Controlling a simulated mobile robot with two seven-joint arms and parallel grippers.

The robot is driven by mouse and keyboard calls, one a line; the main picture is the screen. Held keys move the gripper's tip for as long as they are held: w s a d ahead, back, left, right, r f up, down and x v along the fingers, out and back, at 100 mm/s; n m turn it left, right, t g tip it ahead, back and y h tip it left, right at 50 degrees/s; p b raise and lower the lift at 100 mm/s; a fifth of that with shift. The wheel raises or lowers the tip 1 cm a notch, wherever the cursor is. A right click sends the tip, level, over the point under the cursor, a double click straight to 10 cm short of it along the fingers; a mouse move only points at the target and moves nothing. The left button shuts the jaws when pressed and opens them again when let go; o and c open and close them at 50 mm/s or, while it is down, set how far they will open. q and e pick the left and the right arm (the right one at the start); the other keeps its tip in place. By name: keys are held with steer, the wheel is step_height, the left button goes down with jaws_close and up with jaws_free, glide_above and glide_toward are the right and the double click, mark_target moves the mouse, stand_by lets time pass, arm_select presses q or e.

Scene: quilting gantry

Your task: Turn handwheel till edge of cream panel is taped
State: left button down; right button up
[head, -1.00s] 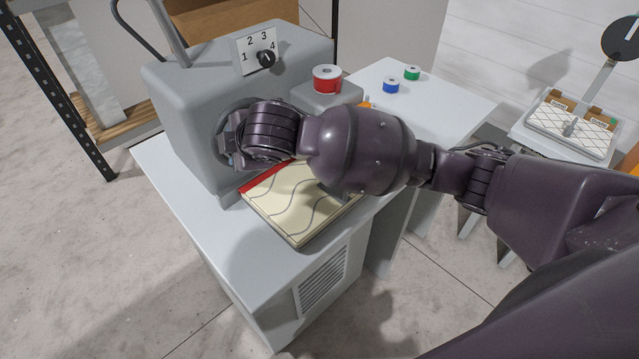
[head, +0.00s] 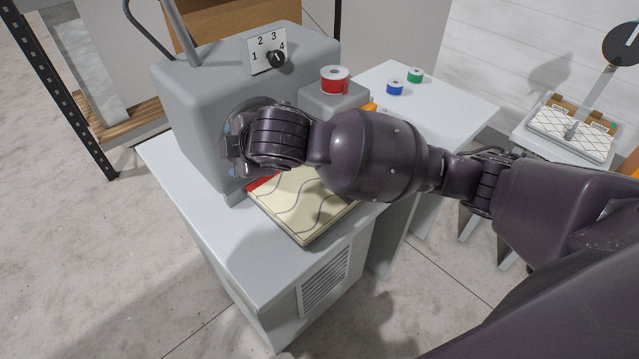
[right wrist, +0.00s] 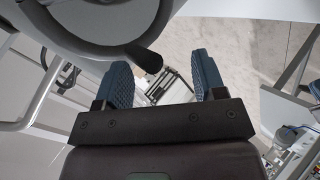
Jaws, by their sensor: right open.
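The cream panel (head: 305,212) with dark wavy lines lies flat on the grey machine's table. A red tape strip (head: 262,185) shows along its edge nearest the machine; my right arm hides part of the panel. The handwheel (head: 235,103) is on the machine's side, mostly behind my right gripper (head: 232,150). In the right wrist view the wheel's rim (right wrist: 95,45) is at the upper left, with its dark handle (right wrist: 143,57) reaching toward the space between the blue fingers. My right gripper (right wrist: 161,65) is open, with nothing clamped. My left gripper is out of view.
The machine (head: 195,95) carries a dial (head: 277,58) marked 1 to 4. A red tape roll (head: 334,80) sits on its block; blue (head: 395,88) and green (head: 415,75) rolls lie on the table behind. A side stand (head: 570,130) holds a quilted sample at right.

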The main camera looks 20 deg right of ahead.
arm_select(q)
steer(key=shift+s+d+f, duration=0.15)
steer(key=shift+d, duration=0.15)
arm_select(e)
steer(key=s+d, duration=0.3)
steer(key=s, duration=0.2)
steer(key=shift+s+d+f, duration=0.3)
steer(key=shift+s+d, duration=0.05)
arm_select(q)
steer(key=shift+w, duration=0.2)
